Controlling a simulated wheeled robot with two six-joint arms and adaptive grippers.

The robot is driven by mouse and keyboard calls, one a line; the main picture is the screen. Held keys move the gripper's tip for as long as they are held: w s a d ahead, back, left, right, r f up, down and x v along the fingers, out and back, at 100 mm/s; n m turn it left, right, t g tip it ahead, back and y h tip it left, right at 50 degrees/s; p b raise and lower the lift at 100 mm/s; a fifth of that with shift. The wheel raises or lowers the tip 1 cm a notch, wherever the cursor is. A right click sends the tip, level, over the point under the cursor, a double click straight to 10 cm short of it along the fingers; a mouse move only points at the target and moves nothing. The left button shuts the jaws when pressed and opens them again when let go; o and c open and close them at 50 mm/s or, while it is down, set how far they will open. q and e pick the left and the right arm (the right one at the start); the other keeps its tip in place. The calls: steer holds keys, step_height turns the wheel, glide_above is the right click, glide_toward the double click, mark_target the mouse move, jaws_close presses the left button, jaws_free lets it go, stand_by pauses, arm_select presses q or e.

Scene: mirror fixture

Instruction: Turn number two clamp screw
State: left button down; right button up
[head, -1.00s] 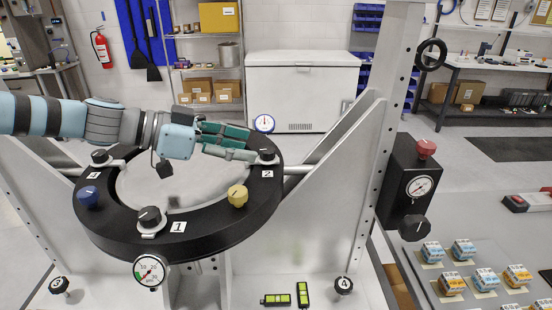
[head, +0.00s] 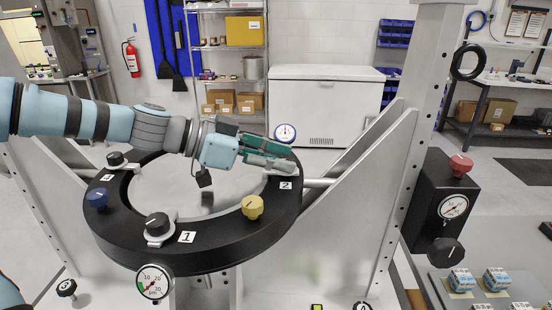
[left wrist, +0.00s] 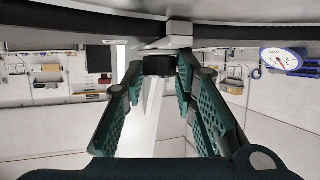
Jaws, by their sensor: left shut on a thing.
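The black ring (head: 215,252) lies level in the fixture, with label 2 (head: 286,185) at its right. My left gripper (head: 279,153) reaches across the ring from the left to the clamp beside label 2. Its green fingers are shut on the number two clamp screw, a black knob (left wrist: 158,66) between the fingertips in the left wrist view. In the head view the fingers hide this knob. The number one clamp screw (head: 158,223) stands at the ring's front, and the number four one (head: 115,158) at its back left. My right gripper is not in view.
A yellow knob (head: 252,206) and a blue knob (head: 97,198) stand on the ring. A dial gauge (head: 285,133) is just behind the gripper. Another gauge (head: 153,281) hangs at the front. A slanted white plate (head: 350,205) and post stand at the right.

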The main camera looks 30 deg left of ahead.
arm_select(q)
steer(key=shift+m+g, duration=0.3)
steer(key=m+g+h, duration=0.1)
steer(key=m+g, duration=0.1)
steer(key=m+g+h, duration=0.1)
steer(key=m+g, duration=0.1)
steer(key=shift+w+a+f+h, duration=0.15)
steer(key=shift+w+a+h, duration=0.05)
steer(key=shift+w+h, duration=0.2)
steer(key=shift+w+m+g+h+p, duration=0.15)
steer(key=shift+m+g+h+p, duration=0.25)
steer(key=shift+m+g, duration=1.2)
steer(key=shift+g, duration=0.3)
steer(key=c, duration=1.3)
jaws_free()
